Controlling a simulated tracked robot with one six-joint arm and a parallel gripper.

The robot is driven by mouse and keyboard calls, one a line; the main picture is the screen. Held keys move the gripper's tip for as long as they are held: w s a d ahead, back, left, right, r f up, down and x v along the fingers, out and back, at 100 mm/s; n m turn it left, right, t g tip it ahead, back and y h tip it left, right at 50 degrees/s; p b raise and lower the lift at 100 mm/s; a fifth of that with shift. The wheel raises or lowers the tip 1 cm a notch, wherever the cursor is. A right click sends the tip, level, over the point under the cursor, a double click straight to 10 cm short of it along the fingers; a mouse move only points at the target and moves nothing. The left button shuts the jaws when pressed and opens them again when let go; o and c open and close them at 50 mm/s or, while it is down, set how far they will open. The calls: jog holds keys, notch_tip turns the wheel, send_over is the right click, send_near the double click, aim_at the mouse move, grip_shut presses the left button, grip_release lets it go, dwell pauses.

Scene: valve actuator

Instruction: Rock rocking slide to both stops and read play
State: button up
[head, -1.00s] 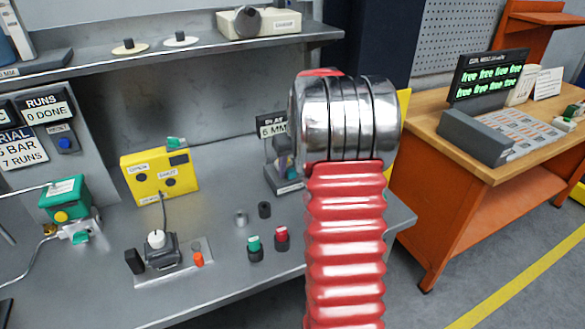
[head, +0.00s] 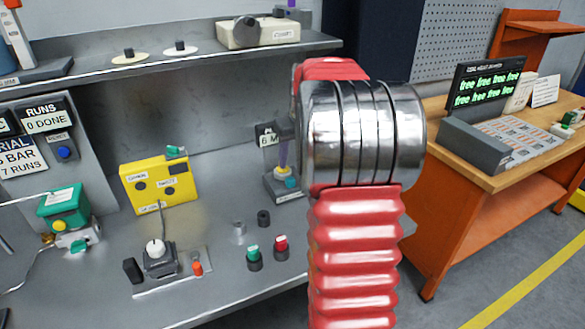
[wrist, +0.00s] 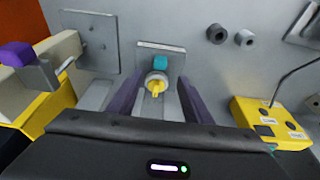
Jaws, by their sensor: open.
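A small grey stand (head: 284,193) sits at the back right of the bench under a display (head: 266,134) whose text is partly covered by my arm; "6 M" is legible. The stand carries a teal block (wrist: 160,62) and a yellow piece on a pale round collar (wrist: 156,87). I cannot tell which part is the rocking slide. My gripper (wrist: 157,100) is open, its two purple fingers on either side of the collar and yellow piece, with gaps visible. In the head view my arm hides most of the gripper; one purple finger shows at the stand.
A yellow box (head: 158,183), a joystick-like lever unit (head: 158,258) and green and red buttons (head: 281,243) stand on the bench. A shelf (head: 200,62) overhangs the back. A runs display (head: 46,117) reads "0 DONE". An orange workbench (head: 470,220) is at right.

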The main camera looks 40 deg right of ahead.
jog(key=shift+v, duration=2.35)
jog(key=s+a+n+t, duration=0.1)
jog(key=s+a, duration=0.6)
jog(key=a, duration=0.5)
jog(key=s+a+f+n, duration=0.1)
jog(key=s+a, duration=0.5)
jog(key=a, duration=0.6)
jog(key=s+a+f+n+t, duration=0.1)
jog(key=s+a, duration=0.6)
jog(key=a, duration=0.5)
jog(key=shift+s+f+t+y, duration=0.15)
jog(key=shift+s+t+y, duration=0.15)
jog(key=shift+s+y, duration=0.1)
